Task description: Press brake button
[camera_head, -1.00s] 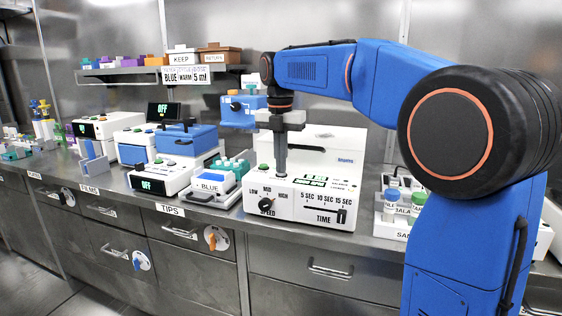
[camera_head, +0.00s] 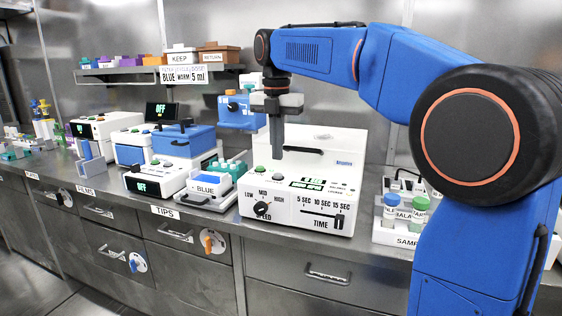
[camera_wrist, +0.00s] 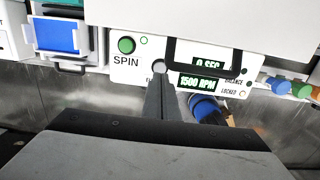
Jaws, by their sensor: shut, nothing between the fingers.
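The white centrifuge-like machine (camera_head: 325,205) stands on the counter with SPEED and TIME controls on its front. In the wrist view its panel (camera_wrist: 135,75) has a green button (camera_wrist: 126,45) labelled SPIN and, right of it, a pale grey round button (camera_wrist: 159,67). The grey button's label is mostly hidden by my fingers. Displays beside it read 0 SEC and 1500 RPM (camera_wrist: 198,82). My gripper (camera_head: 277,157) is shut and empty, pointing down over the panel. In the wrist view its fingertips (camera_wrist: 161,78) overlap the grey button's lower edge; contact cannot be told.
A dark handle (camera_wrist: 215,45) rises close right of the fingertips. A sample rack (camera_head: 392,230) with capped vials stands right of the machine. A blue-lidded box (camera_head: 208,184) and a teal rack (camera_head: 232,168) stand to its left. A shelf (camera_head: 150,74) with boxes is behind.

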